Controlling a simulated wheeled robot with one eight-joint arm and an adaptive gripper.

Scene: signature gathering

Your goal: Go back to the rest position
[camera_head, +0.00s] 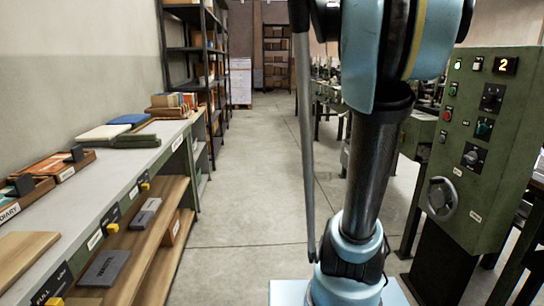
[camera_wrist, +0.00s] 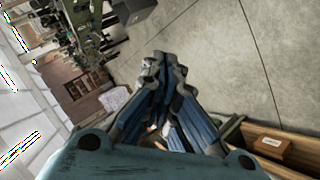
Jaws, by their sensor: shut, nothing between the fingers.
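My gripper (camera_wrist: 163,62) shows in the wrist view, with its fingertips together and nothing held between them. It points out over the bare concrete floor. The gripper itself is not visible in the head view, where my blue and black arm stands upright right of the middle and hides part of the aisle. The wrist view is tilted, so the room lies sideways in it.
A long counter (camera_head: 95,185) with trays, books and lower shelves runs along the left. A green control cabinet (camera_head: 470,160) with knobs and a handwheel stands at the right. Dark shelving (camera_head: 192,50) stands behind the counter. The concrete aisle (camera_head: 255,170) between them is clear.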

